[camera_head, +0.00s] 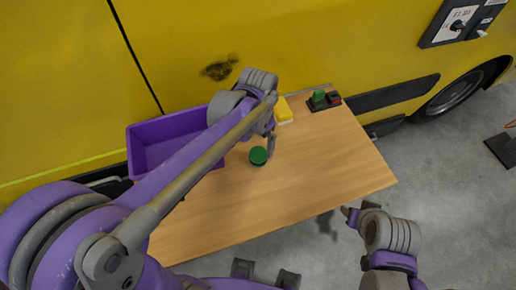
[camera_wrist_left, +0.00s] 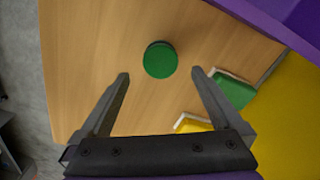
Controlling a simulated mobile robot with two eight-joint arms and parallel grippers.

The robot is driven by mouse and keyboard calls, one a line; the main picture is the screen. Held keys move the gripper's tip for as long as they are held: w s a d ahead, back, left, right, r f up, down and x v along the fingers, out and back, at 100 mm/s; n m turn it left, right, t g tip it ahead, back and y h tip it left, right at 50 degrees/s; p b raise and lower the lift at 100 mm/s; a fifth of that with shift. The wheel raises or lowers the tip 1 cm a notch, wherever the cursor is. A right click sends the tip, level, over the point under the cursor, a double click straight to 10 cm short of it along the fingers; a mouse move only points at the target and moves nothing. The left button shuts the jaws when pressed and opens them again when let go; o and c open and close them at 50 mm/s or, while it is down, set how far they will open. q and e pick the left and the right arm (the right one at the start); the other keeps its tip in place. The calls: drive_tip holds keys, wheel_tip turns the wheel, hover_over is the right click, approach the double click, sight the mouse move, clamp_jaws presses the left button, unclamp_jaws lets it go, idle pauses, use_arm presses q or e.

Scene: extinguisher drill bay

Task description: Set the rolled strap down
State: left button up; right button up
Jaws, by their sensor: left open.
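The rolled strap is most likely the round green roll (camera_head: 258,156), which sits flat on the wooden table (camera_head: 310,180). In the left wrist view the green roll (camera_wrist_left: 160,60) stands clear of both fingers, just beyond the fingertips and roughly centred between them. My left gripper (camera_head: 271,146) is beside the roll in the head view. In the wrist view the left gripper (camera_wrist_left: 160,76) is open with nothing between its fingers. My right gripper (camera_head: 356,213) is off the table's front right edge, and its jaw opening is unclear.
A purple bin (camera_head: 140,158) stands at the table's left back. A yellow block (camera_head: 284,112) and a dark holder (camera_head: 320,105) with green and red pieces sit along the back. The wrist view shows another green piece (camera_wrist_left: 234,90). A yellow vehicle (camera_head: 330,45) bounds the back. The right tabletop is clear.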

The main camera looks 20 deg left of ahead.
sight(258, 154)
use_arm(q)
wheel_tip(258, 154, up, 4)
drive_tip(key=s+a+f+n+t, duration=0.2)
drive_tip(key=s+a+n, duration=0.1)
drive_tip(key=s, duration=0.3)
drive_tip(key=s+a+f+n+t, duration=0.2)
drive_tip(key=s+a+t, duration=0.1)
drive_tip(key=s, duration=0.4)
drive_tip(key=shift+s+a+f+n+t, duration=0.2)
drive_tip(key=shift+a+n+t, duration=0.1)
drive_tip(key=shift+n, duration=0.1)
